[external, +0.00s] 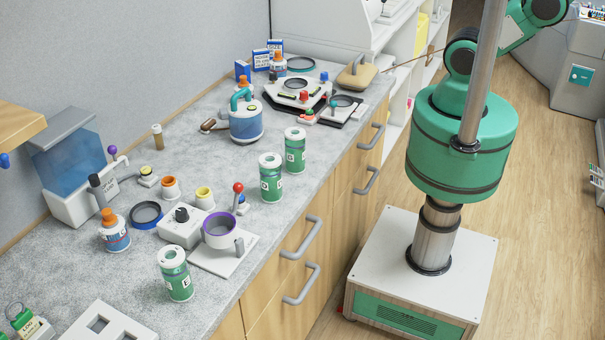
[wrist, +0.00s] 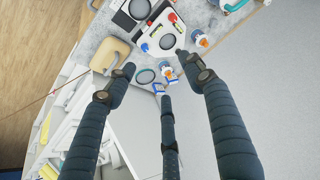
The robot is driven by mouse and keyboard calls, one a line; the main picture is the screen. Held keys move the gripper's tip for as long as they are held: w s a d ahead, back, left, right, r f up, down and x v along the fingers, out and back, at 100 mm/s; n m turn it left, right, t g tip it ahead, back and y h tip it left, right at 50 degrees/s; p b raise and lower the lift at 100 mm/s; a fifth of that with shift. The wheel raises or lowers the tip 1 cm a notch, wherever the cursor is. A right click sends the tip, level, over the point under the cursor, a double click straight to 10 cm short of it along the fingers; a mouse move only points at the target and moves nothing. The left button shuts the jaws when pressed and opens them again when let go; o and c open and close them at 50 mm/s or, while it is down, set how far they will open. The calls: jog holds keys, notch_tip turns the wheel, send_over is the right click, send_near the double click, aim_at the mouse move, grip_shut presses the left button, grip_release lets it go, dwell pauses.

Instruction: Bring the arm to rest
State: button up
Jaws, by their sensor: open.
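My gripper (wrist: 156,72) shows in the wrist view as three dark, padded fingers, spread apart with nothing between them. It points toward the far end of the counter, and the fingers look well clear of the things there. In the external view my green arm (external: 462,55) stands on its white base to the right of the counter. Its upper links run toward the top right edge, and the gripper is not seen there.
The grey counter (external: 225,170) holds green-labelled cans (external: 271,178), a blue kettle-like pot (external: 245,122), a white device (external: 297,93) and a tan block (external: 357,77). In the wrist view a small orange-capped bottle (wrist: 168,73) lies beyond the fingers. Wooden floor (external: 545,220) is clear at the right.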

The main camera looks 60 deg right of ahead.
jog(key=shift+s+f+n, duration=0.15)
jog(key=shift+s+n, duration=0.15)
jog(key=shift+s, duration=0.15)
notch_tip(320, 180, down, 4)
jog(key=b, duration=0.4)
jog(key=shift+f, duration=0.2)
